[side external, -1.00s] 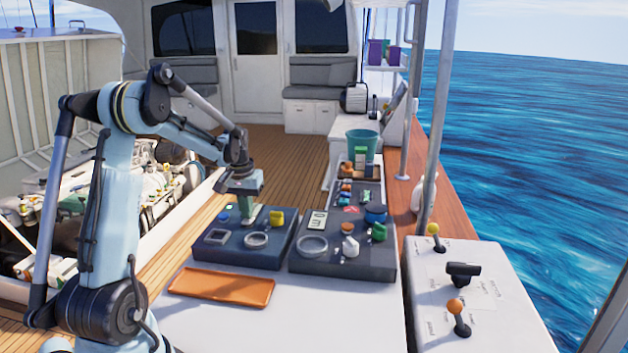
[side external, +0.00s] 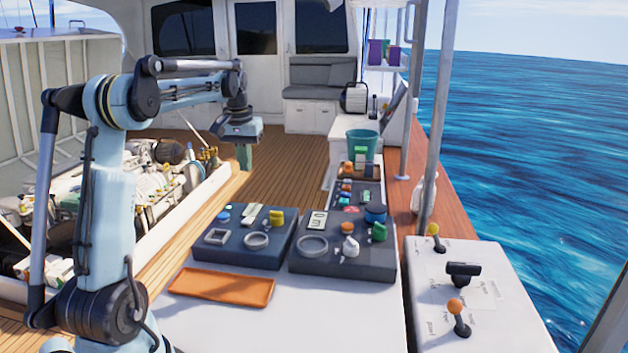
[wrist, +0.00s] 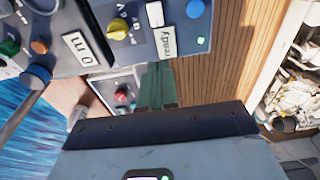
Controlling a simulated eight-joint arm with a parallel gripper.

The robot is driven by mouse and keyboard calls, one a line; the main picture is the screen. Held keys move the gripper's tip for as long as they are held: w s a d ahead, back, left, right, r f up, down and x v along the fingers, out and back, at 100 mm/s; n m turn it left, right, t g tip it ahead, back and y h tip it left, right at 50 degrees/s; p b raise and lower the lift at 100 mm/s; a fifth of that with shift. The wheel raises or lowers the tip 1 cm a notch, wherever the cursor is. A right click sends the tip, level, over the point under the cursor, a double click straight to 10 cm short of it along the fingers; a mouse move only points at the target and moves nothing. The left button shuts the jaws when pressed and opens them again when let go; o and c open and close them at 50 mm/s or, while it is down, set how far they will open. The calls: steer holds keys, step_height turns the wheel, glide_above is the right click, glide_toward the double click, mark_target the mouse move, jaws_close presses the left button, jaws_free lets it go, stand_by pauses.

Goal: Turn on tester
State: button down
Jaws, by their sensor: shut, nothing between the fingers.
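Two dark grey instrument boxes stand side by side on the white bench, and neither carries a name I can read as tester. The left box (side external: 240,259) has a yellow knob (side external: 277,217), a blue button (side external: 223,216), a round ring and a square frame. In the wrist view its pale display (wrist: 165,43) reads "ready", and a small green light (wrist: 201,40) is near the corner. A white rectangular part (wrist: 155,14) sits beside the display. My gripper (side external: 244,156) is shut and empty, raised above and behind this box, touching nothing. Its green fingers (wrist: 157,85) point toward the box.
The right box (side external: 345,262) has a display reading "0 m" and several coloured knobs. An orange tray (side external: 222,287) lies in front. A green bucket (side external: 362,143) stands behind. A lever console (side external: 470,300) is at right, an open engine hatch (side external: 100,200) at left. Air above the boxes is clear.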

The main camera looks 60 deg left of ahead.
steer(key=shift+w+a+r, duration=0.1)
steer(key=shift+r, duration=0.55)
steer(key=w+d+m+t, duration=0.1)
steer(key=d+m+t, duration=0.25)
steer(key=d, duration=1.55)
steer(key=s+d+f+m+t, duration=0.1)
steer(key=s+d+f+m, duration=0.1)
steer(key=d, duration=0.5)
steer(key=s+d+f+m+t, duration=0.2)
steer(key=s+d+f+m, duration=0.1)
steer(key=d, duration=0.5)
steer(key=shift+s+f+h, duration=0.4)
steer(key=shift+s+f, duration=0.15)
steer(key=shift+s, duration=0.3)
steer(key=shift+m, duration=0.25)
